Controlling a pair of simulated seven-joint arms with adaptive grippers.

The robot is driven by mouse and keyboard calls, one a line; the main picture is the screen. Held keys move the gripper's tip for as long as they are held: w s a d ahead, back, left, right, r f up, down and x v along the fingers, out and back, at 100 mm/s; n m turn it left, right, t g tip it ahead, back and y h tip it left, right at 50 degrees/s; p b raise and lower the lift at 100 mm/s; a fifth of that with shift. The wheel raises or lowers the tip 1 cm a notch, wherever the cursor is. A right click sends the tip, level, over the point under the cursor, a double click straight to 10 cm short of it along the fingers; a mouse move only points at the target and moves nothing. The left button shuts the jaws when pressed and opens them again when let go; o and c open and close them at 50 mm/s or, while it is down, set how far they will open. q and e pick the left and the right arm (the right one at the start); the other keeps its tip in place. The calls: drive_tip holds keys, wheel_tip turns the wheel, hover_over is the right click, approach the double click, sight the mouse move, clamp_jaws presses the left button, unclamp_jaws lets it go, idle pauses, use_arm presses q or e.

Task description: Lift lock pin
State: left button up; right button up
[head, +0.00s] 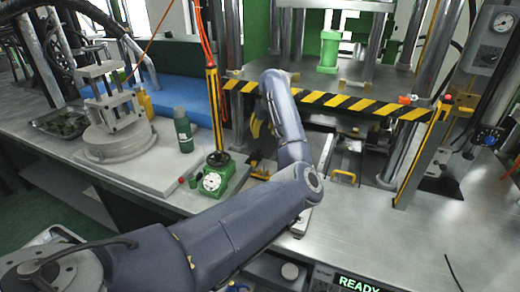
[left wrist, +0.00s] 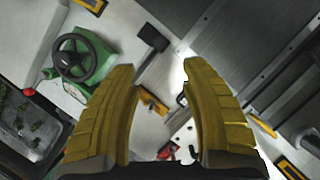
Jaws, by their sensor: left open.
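My left gripper (left wrist: 160,72) is open in the left wrist view, with its two yellow ridged fingers wide apart. Nothing is held between them. Beyond the gap I see a small yellow-orange piece (left wrist: 153,103) on the pale surface, a dark hooked part (left wrist: 182,98) and small red parts (left wrist: 167,151). I cannot tell which of these, if any, is the lock pin. In the head view the gripper is mostly hidden behind my left arm, near the press front. A yellow handle (head: 344,175) sits to the right of the arm there. My right gripper is not seen.
The press has a black-and-yellow striped bar (head: 330,99) across its front and metal columns. A green base with a dial (head: 215,180) stands left of my arm. A green bottle (head: 183,130) and a round metal fixture (head: 115,138) are farther left. The right bench is mostly clear.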

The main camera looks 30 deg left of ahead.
sight(259, 149)
use_arm(q)
drive_tip(key=x, duration=1.2)
drive_tip(key=shift+a+f, duration=0.15)
drive_tip(key=shift+f, duration=0.1)
drive_tip(key=shift+c, duration=0.4)
clamp_jaws()
